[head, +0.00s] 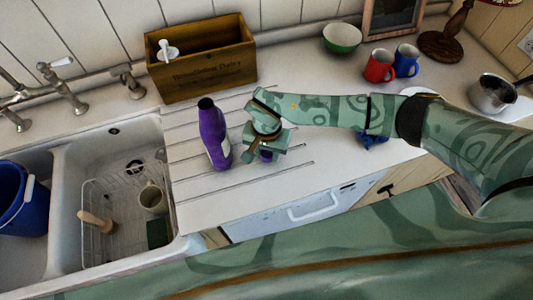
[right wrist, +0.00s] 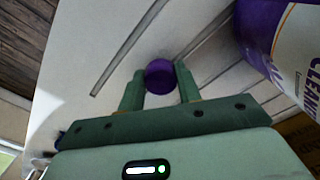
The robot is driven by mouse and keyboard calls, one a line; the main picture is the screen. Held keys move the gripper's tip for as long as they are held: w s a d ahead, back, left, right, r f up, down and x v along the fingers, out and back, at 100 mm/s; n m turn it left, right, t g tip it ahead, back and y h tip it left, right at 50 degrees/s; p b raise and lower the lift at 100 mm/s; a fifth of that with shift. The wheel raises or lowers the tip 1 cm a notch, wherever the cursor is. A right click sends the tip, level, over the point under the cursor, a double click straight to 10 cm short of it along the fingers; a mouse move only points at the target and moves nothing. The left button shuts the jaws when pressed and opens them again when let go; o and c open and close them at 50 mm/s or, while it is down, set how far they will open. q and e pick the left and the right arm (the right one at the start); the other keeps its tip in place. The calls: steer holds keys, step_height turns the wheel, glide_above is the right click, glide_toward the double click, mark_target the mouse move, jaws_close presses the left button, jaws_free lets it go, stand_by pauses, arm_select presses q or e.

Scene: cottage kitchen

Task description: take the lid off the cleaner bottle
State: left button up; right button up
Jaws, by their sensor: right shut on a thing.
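The purple cleaner bottle (head: 214,138) stands upright on the ribbed drainboard right of the sink. Its neck end looks dark and bare, with no purple lid on it. Part of the bottle also shows at the upper right of the right wrist view (right wrist: 258,40). My right gripper (head: 265,153) is to the right of the bottle, apart from it. In the right wrist view its two fingers (right wrist: 160,90) are shut on the round purple lid (right wrist: 160,74), above the drainboard. In the head view the lid is mostly hidden by the gripper. My left gripper is out of view.
A wooden box (head: 200,62) stands behind the bottle. The sink (head: 75,262) at left holds a wire rack, a mug and a brush. A green bowl (head: 342,37), a red mug (head: 379,66) and a blue mug (head: 406,60) stand at the back right.

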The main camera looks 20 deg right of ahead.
steer(key=shift+f, duration=0.75)
steer(key=o, duration=1.1)
steer(key=shift+f, duration=0.15)
